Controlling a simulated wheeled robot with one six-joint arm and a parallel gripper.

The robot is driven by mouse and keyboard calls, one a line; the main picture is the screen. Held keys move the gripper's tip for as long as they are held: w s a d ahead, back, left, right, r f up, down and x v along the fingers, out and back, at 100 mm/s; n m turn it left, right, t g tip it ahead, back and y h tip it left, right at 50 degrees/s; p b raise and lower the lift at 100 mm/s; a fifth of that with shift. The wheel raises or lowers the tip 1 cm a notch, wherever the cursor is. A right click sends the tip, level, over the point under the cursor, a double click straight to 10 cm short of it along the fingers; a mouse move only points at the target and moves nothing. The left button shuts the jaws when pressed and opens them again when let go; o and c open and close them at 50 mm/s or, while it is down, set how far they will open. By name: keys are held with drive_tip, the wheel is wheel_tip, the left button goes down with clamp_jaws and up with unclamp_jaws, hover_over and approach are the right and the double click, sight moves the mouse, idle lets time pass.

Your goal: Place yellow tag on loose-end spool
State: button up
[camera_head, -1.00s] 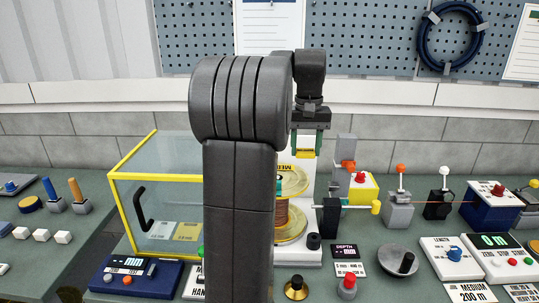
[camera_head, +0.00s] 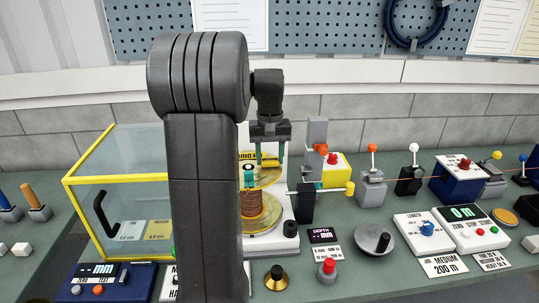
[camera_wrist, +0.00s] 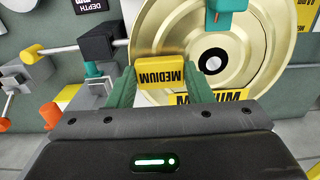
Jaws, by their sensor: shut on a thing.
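My gripper (camera_head: 269,158) is shut on a small yellow tag (camera_wrist: 160,72), whose MEDIUM lettering appears upside down in the wrist view. A spool of copper-coloured wire with gold flanges (camera_head: 262,221) stands upright on a white stand below my gripper. In the wrist view its gold flange (camera_wrist: 165,30) lies just beyond the tag. I cannot tell whether the tag touches the flange. A teal clip-like part (camera_wrist: 228,5) sits over the flange near the hub. My arm hides the left part of the spool in the head view.
A yellow-framed clear case (camera_head: 120,190) stands left of my arm. Another yellow MEDIUM label (camera_wrist: 212,97) lies behind my fingers.

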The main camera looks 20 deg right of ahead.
sight(270, 160)
drive_tip(key=shift+f, duration=0.2)
drive_tip(key=o, duration=0.9)
drive_tip(key=shift+o, duration=0.2)
wheel_tip(270, 160, up, 12)
drive_tip(key=shift+r+b, duration=0.15)
drive_tip(key=shift+b, duration=0.2)
wheel_tip(270, 160, down, 12)
drive_tip(key=shift+p, duration=0.35)
drive_tip(key=shift+r+b, duration=0.3)
drive_tip(key=shift+r, duration=1.5)
